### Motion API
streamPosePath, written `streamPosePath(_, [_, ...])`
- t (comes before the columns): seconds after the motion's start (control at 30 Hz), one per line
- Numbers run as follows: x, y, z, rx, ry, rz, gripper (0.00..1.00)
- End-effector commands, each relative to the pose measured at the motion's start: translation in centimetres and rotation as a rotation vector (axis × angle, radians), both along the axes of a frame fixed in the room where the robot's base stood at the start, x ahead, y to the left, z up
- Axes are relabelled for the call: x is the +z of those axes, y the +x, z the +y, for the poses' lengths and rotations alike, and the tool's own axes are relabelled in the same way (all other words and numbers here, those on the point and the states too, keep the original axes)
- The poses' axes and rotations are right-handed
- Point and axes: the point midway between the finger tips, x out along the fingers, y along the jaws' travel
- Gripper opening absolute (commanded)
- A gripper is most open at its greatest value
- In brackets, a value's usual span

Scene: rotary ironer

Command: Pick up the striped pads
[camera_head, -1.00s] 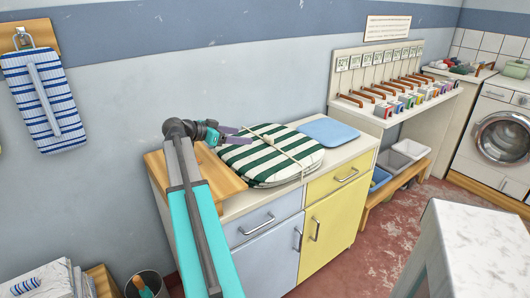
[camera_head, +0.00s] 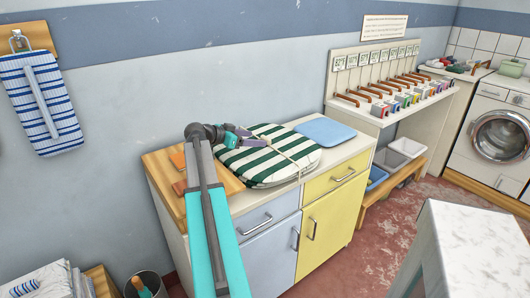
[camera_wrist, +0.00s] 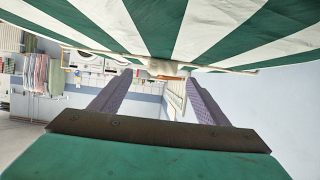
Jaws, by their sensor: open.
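The green-and-white striped pads (camera_head: 268,160) lie as a flat rounded stack on the cabinet top, with a pale cord across them. In the wrist view the striped pads (camera_wrist: 205,28) fill the upper part, very close. My gripper (camera_head: 246,138) is at the pads' back left edge. Its two purple fingers are open and apart in the wrist view (camera_wrist: 158,85). A pale knot-like bit of the cord (camera_wrist: 165,69) shows beyond and between the fingertips. Nothing is visibly held. I cannot tell whether the fingers touch the pads.
A folded blue cloth (camera_head: 325,130) lies right of the pads. A wooden board (camera_head: 165,185) covers the cabinet's left end. The wall is close behind. A shelf with hooks and coloured blocks (camera_head: 410,97) stands to the right, and a pale marble-topped table (camera_head: 475,225) at the lower right.

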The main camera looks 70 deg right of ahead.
Motion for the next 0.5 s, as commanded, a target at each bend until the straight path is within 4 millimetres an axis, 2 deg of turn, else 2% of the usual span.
streamPosePath(0.33, [-0.1, 0.0, -0.1, 0.001, 0.000, 0.000, 0.69])
streamPosePath(0.5, [-0.5, -0.4, -1.1, 0.001, 0.000, 0.000, 0.69])
